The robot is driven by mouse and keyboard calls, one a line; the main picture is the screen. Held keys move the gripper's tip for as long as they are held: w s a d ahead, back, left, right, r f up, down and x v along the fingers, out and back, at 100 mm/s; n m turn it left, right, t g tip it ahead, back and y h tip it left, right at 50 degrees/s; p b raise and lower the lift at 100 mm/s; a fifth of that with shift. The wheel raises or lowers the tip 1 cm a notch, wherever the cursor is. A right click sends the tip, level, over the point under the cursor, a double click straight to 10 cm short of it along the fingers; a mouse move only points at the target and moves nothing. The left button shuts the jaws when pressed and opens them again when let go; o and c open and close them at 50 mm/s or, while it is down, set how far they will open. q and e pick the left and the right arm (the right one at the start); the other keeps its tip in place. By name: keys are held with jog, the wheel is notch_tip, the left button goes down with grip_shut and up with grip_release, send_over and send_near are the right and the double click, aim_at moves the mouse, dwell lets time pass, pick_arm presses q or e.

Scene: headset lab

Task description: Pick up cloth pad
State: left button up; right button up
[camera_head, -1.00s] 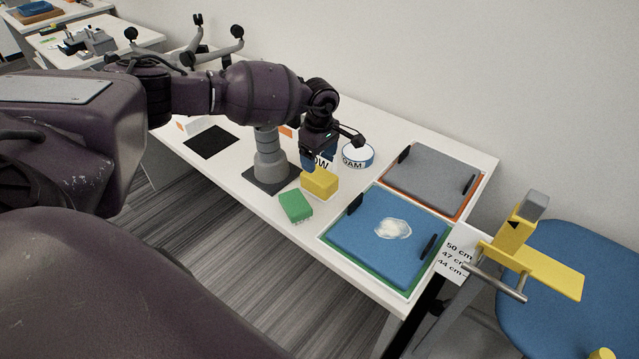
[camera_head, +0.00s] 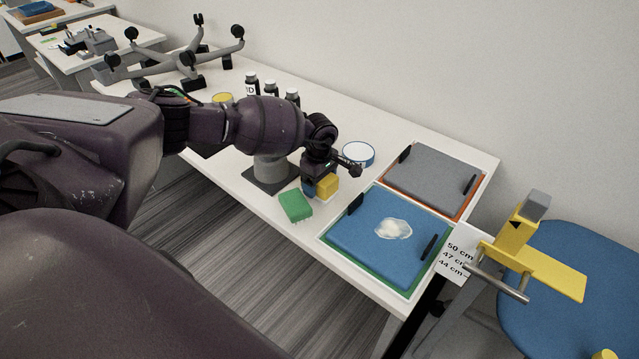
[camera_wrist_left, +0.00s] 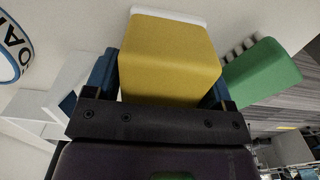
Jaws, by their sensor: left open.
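The cloth pad appears to be the yellow block (camera_head: 328,186) with a thin white layer, standing on the white table beside the green brush. In the left wrist view the yellow block (camera_wrist_left: 168,60) fills the middle, its white layer at the far end. My left gripper (camera_head: 317,188) is open at the yellow block and partly hides it in the head view. Its blue fingers (camera_wrist_left: 162,78) lie on either side of the block; I cannot tell whether they touch it. My right gripper is out of view.
A green bristled brush (camera_head: 296,205) lies close to the left of the block. A blue panel (camera_head: 365,250) with a white smear lies to the right, a grey panel (camera_head: 428,172) behind it. A round white-topped tin (camera_head: 358,152) and a grey post (camera_head: 270,170) stand nearby.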

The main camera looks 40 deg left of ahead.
pick_arm(q)
jog(key=c, duration=0.7)
